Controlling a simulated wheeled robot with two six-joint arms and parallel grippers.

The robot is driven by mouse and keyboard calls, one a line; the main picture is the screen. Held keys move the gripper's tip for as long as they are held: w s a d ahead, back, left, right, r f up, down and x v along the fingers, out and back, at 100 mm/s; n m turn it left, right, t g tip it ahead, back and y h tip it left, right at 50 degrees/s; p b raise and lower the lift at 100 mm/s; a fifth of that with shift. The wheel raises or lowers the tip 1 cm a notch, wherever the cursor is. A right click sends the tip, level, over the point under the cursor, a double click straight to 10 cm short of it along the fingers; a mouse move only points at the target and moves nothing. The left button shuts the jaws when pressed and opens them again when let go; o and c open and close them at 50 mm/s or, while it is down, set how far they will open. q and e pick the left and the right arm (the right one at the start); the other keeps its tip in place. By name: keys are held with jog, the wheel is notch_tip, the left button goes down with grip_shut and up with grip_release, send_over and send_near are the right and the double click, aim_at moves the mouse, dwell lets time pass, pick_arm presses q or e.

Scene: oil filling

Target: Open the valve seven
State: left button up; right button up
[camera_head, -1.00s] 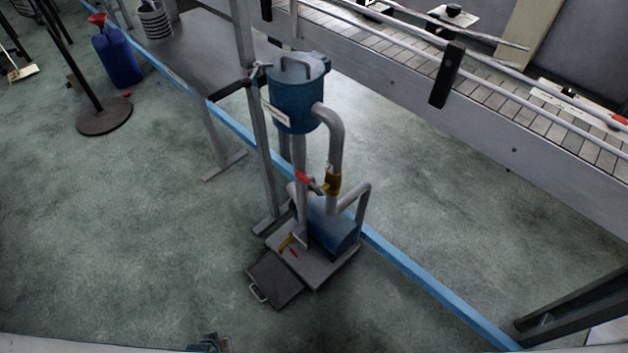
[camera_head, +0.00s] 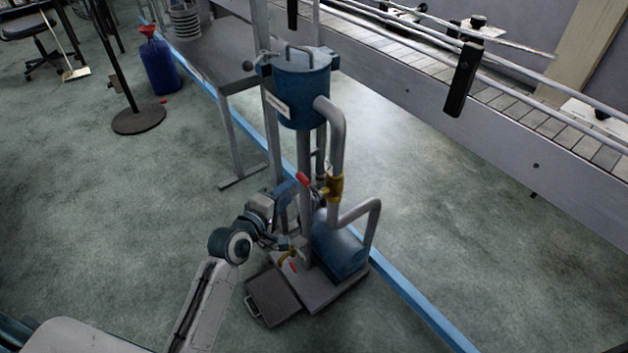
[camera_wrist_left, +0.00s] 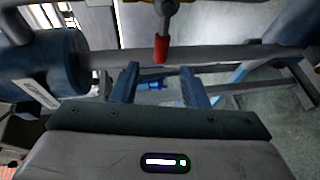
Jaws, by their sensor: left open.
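A pipe valve with a yellow body (camera_head: 334,188) and a red-tipped lever (camera_head: 303,180) sits on the grey pipework below a blue tank (camera_head: 301,92). No number on the valve can be read. In the left wrist view the red lever tip (camera_wrist_left: 161,47) hangs down just beyond the fingertips, roughly centred between them. My left gripper (camera_head: 290,188) is open beside the lever, on its left in the head view. Its two blue fingers (camera_wrist_left: 159,82) show apart with nothing gripped. My right gripper is out of view.
A second, lower valve with a yellow and red handle (camera_head: 288,257) sits near the base plate (camera_head: 325,294). A blue motor housing (camera_head: 340,245) stands there. A conveyor (camera_head: 420,100) runs behind at right. The floor at left is open around a round stand foot (camera_head: 139,118).

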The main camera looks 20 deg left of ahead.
aim_at(309, 185)
pick_arm(q)
jog(key=b+x, duration=0.1)
jog(key=x, duration=0.9)
jog(key=shift+w+f, duration=0.1)
jog(key=shift+w, duration=0.15)
grip_shut()
